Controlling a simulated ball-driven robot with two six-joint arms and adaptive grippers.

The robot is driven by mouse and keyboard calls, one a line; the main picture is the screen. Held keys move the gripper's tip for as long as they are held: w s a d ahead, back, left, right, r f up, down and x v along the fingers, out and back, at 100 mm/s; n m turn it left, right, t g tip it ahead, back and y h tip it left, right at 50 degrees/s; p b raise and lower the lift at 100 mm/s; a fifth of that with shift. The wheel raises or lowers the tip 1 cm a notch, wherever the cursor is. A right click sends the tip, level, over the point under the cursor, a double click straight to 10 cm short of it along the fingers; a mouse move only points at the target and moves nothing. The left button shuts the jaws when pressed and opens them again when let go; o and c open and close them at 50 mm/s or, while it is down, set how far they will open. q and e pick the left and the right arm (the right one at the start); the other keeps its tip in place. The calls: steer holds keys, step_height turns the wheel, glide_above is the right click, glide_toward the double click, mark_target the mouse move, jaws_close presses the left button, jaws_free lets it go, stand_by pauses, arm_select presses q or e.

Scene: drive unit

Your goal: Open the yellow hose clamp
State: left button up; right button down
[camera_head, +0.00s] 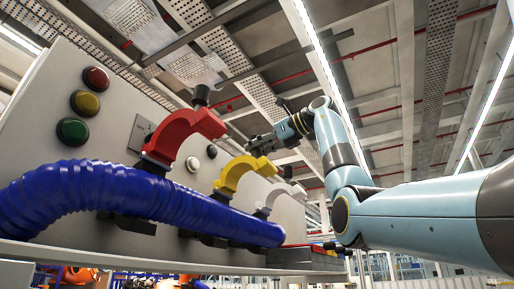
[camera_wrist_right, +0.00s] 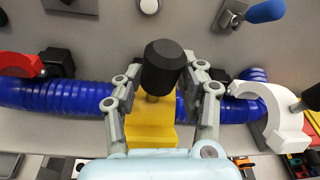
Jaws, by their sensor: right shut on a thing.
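The yellow hose clamp (camera_head: 236,174) is on the grey panel in the head view, between a red and a white clamp. Its curved arm stands raised above the blue hose (camera_head: 100,190), its free end apart from the hose. In the right wrist view the yellow clamp (camera_wrist_right: 150,128) shows below its black knob (camera_wrist_right: 161,68). My right gripper (camera_wrist_right: 163,72) has its two fingers on either side of this knob and is shut on it. In the head view my right gripper (camera_head: 262,145) is at the top of the yellow clamp. My left gripper is not in view.
The red clamp (camera_head: 180,132) stands to the left and the white clamp (camera_head: 282,195) to the right, close by. Red, yellow and green buttons (camera_head: 72,130) sit on the panel at left. Grey and red blocks (camera_head: 305,258) lie at the hose's right end.

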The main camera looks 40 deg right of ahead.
steer(key=c, duration=1)
jaws_free()
steer(key=shift+s+d+r+t, duration=0.15)
steer(key=shift+r+t, duration=0.15)
steer(key=shift+r, duration=0.65)
steer(key=shift+c, duration=0.2)
steer(key=shift+o, duration=0.7)
steer(key=shift+f, duration=0.25)
steer(key=v, duration=1.1)
steer(key=shift+s, duration=0.4)
